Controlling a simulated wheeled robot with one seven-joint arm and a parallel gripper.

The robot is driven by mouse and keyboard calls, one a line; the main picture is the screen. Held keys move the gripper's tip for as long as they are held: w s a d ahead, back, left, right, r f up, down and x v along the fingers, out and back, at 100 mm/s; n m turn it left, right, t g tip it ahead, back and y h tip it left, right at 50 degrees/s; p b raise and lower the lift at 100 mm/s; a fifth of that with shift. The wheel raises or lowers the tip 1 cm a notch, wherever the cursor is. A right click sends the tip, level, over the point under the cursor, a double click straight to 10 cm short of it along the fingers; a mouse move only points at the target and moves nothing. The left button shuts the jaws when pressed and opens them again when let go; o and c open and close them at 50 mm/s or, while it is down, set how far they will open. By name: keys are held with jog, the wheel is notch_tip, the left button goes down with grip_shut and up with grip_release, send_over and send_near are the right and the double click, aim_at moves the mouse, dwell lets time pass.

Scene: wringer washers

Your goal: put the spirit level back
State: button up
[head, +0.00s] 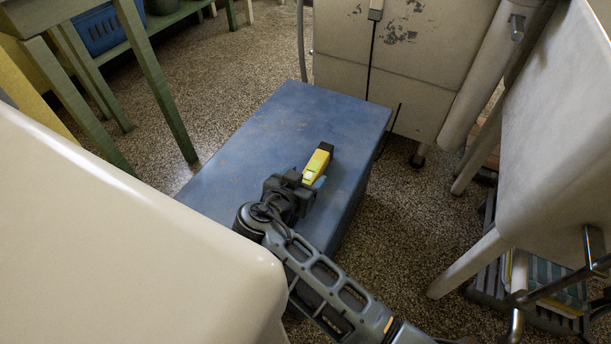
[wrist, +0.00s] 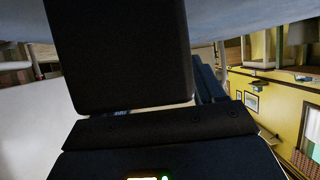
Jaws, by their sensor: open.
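A yellow object with a black end (head: 318,164), which looks like the spirit level, is on or just above the top of a blue box (head: 270,125) in the head view. My gripper (head: 295,186) is right at its near end, low over the box top. The jaws are open, and the gripper body hides the near part of the yellow object. I cannot tell whether that part is between the fingers. A small light-blue patch shows beside it. In the wrist view, dark gripper parts (wrist: 125,60) fill the middle, and I cannot make out the level there.
A cream rounded surface (head: 110,230) fills the near left. A worn white washer cabinet (head: 400,70) stands behind the blue box, and a white tub (head: 560,130) on legs is at right. A green-legged table (head: 160,85) is at far left. Speckled floor (head: 225,75) lies open between.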

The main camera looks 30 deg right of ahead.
jog(key=p+v, duration=0.1)
jog(key=v, duration=0.5)
jog(key=shift+a+r, duration=0.1)
jog(key=shift+s+a+r, duration=0.1)
jog(key=shift+s+a, duration=0.1)
jog(key=shift+s, duration=0.05)
